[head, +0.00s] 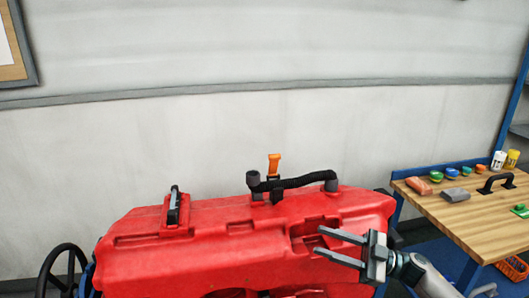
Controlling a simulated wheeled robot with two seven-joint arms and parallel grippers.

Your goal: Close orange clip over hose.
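The orange clip (274,164) stands upright, raised above a black holder on top of the red scrubber tank (180,258). The black hose (295,182) runs across the tank top between two dark end fittings and passes at the foot of the clip. My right gripper (317,240) is in front of the tank's right part, its two fingers spread and pointing left, with nothing between them. It is below and to the right of the clip, apart from clip and hose. My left gripper is not in view.
A black latch or handle (174,206) stands on the tank's left top. A black steering wheel (66,270) is at lower left. A wooden bench (470,232) with sponges, small coloured pots and bottles is at right. The space above the tank, before the wall, is clear.

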